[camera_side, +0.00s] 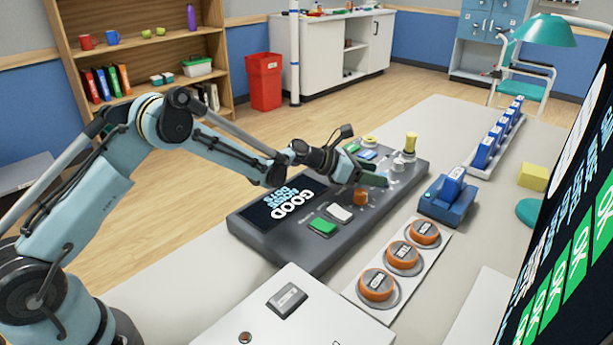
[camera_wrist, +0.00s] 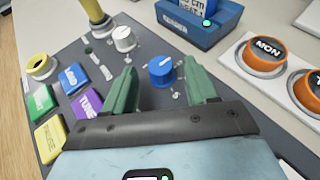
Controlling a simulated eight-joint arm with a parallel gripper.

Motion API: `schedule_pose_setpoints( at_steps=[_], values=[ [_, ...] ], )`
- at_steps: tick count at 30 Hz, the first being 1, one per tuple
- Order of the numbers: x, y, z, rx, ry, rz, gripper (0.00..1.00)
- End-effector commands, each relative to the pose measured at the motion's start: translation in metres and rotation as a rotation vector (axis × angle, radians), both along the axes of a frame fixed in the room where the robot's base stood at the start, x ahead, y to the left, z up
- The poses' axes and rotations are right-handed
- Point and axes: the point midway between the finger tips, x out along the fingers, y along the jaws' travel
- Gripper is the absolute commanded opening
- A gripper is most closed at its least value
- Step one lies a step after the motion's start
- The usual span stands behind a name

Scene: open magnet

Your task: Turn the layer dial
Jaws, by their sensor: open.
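A blue dial (camera_wrist: 161,72) stands on the dark grey console (camera_side: 290,247). In the wrist view it shows between the tips of my gripper's two green fingers (camera_wrist: 163,88), with a gap on each side. My gripper (camera_side: 373,179) is open and empty over the console's right part. A white dial (camera_wrist: 123,40) stands beyond the left finger and also shows in the side view (camera_side: 397,166). An orange knob (camera_side: 361,196) stands just in front of my gripper. The dials' labels are too small to read, so I cannot tell which is the layer dial.
A yellow-topped lever (camera_side: 410,143) rises at the console's far end. Coloured buttons, including a purple one (camera_wrist: 87,104), lie left of the fingers. A blue reader (camera_side: 446,200) and orange day buttons (camera_side: 402,257) sit to the right. A large screen (camera_side: 575,230) stands at right.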

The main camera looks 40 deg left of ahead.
Motion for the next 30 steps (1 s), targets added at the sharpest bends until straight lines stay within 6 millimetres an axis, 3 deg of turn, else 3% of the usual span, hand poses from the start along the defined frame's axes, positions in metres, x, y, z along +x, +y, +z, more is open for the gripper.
schedule_pose_setpoints(
  at_steps=[6, 16, 27, 30],
  values=[
    [0.0116, -0.0092, -0.006, 0.0, 0.0, -0.001, 0.57],
    [0.0132, -0.01, -0.0067, 0.001, -0.001, 0.0, 0.57],
    [0.0129, -0.0101, -0.0067, 0.0, 0.0, -0.001, 0.01],
    [0.0133, -0.0098, -0.0069, 0.0, 0.002, -0.01, 0.01]
  ],
)
